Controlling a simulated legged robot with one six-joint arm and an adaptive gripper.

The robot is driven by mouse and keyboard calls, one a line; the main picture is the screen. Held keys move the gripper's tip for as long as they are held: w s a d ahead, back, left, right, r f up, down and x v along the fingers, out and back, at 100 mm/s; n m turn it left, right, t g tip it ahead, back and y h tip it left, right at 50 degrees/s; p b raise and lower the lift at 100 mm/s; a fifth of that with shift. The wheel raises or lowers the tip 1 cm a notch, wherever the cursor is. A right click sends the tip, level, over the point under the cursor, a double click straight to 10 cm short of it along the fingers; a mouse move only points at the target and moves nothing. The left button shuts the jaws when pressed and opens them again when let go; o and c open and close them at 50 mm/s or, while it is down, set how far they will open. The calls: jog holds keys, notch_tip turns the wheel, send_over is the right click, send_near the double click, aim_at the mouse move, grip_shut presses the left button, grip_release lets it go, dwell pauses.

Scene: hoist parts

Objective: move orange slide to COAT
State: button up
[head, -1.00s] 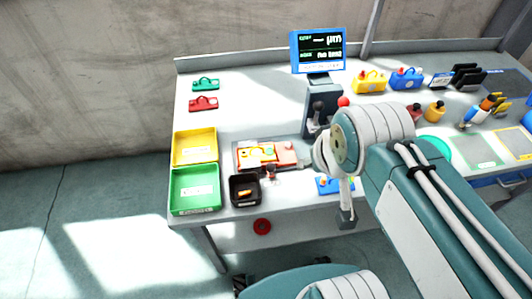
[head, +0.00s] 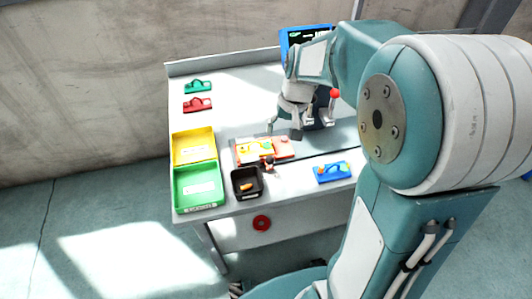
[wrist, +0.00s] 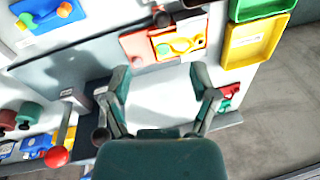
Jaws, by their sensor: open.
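The orange slide (head: 242,155) lies on the near left part of the bench, with yellow and green pieces on its top, next to a salmon-coloured block (head: 285,148). In the wrist view the orange slide (wrist: 194,30) shows near the top centre, beyond my fingers. My gripper (head: 284,131) is above the bench, just behind and to the right of the slide. Its fingers (wrist: 160,80) are spread wide with nothing between them. I cannot read any COAT label.
A yellow tray (head: 176,151) and green tray (head: 183,201) stand left of the slide. A small black bin (head: 236,190) is in front. A blue slide (head: 322,176) lies right. Green and red slides lie at back left. A red-knobbed lever (wrist: 57,156) stands near my gripper.

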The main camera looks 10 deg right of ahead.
aim_at(271, 157)
jog(key=shift+g, duration=0.3)
jog(key=a+f, duration=0.1)
jog(key=f, duration=0.3)
jog(key=w+f, duration=0.1)
jog(key=f, duration=0.4)
jog(key=w+a+f, duration=0.1)
jog(key=f, duration=0.3)
jog(key=shift+a+f, duration=0.3)
jog(key=shift+f, duration=0.1)
jog(key=shift+d, duration=0.1)
jog(key=shift+c, duration=0.3)
grip_shut()
